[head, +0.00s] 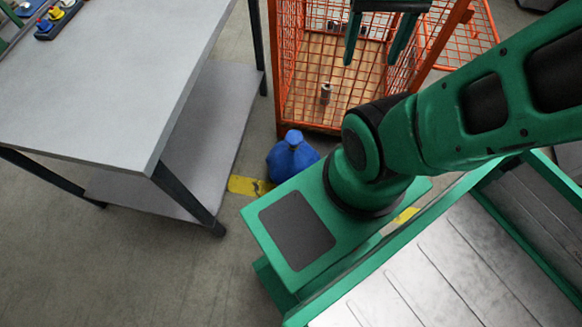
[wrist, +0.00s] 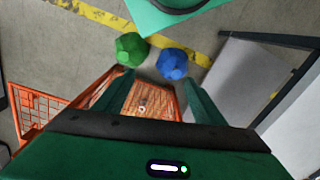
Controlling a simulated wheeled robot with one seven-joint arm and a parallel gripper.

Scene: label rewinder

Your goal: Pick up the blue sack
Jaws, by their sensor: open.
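The blue sack (head: 291,158) stands on the floor in the head view, between the grey table and my green base, in front of the orange cage. Its neck is tied at the top. In the wrist view the blue sack (wrist: 172,64) lies beyond my fingertips, beside a green sack (wrist: 131,49). The green sack does not show in the head view. My gripper (head: 377,40) is open and empty, high over the orange cage in the head view. In the wrist view the fingers of my gripper (wrist: 158,82) are spread apart, with the blue sack farther below.
The orange mesh cage (head: 283,80) has a wooden floor with a small can (head: 325,93) on it. The grey table (head: 110,100) with a lower shelf stands at the left. A yellow line (head: 250,186) marks the floor. Bare floor lies at the lower left.

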